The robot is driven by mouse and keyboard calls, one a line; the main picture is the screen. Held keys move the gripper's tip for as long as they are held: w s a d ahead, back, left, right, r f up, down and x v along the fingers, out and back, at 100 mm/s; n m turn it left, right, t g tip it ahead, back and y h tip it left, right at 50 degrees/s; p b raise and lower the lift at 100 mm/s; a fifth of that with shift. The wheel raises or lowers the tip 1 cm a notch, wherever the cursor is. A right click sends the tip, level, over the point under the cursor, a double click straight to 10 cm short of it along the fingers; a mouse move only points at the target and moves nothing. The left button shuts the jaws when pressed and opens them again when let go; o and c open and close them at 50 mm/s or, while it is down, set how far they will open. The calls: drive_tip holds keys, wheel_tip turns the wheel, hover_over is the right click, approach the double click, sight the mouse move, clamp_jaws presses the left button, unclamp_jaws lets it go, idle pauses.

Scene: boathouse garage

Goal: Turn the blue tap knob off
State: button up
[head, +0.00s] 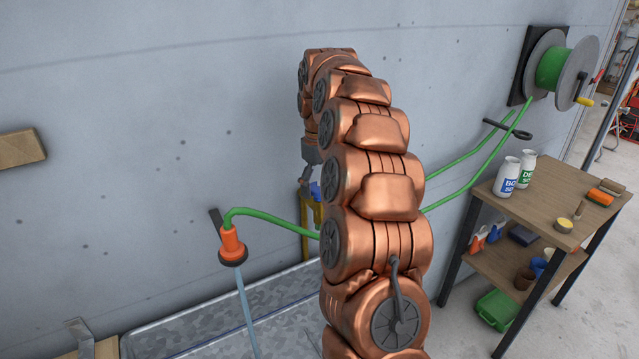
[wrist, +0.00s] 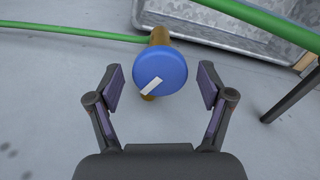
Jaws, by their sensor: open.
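The blue tap knob (wrist: 160,68) is round with a white bar across its face, and the bar lies slanted in the wrist view. It sits on a brass tap body (wrist: 159,36). My gripper (wrist: 159,87) is open, with one finger on each side of the knob and a gap on both sides. In the head view my arm covers most of the tap; a small bit of blue (head: 315,190) shows beside my gripper (head: 306,183). Water (head: 248,315) runs from an orange nozzle (head: 231,245) on the green hose (head: 270,217).
A galvanised trough (head: 185,335) stands below the nozzle against the grey wall. A wooden shelf table (head: 540,205) with bottles (head: 507,177) stands at the right. A hose reel (head: 552,70) hangs on the wall above it. The hose passes close to the tap.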

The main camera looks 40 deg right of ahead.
drive_tip(key=c, duration=1.1)
